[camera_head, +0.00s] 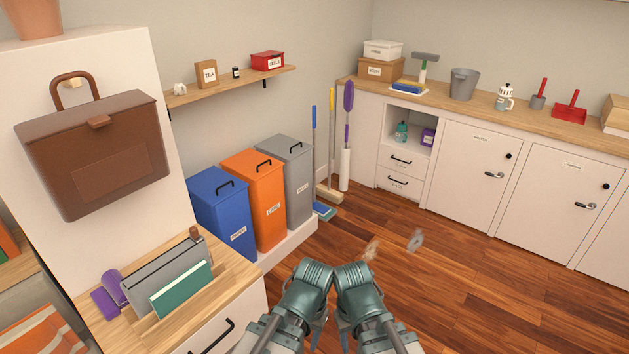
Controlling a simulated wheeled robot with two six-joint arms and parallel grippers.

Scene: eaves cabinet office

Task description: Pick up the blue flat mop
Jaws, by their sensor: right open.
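The blue flat mop (314,150) stands upright against the wall, just right of the grey bin. My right gripper (345,328) is low in the middle of the view, open and well short of the mop. My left gripper (318,328) is beside it, partly hidden by its own arm, and its jaws cannot be made out. Neither gripper touches the mop.
A yellow-handled broom (331,140) and a purple duster (347,105) stand close right of the mop. Blue (224,212), orange (255,200) and grey (287,180) bins are left of it. Two small grey-brown clumps (415,240) lie on the otherwise open wooden floor.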

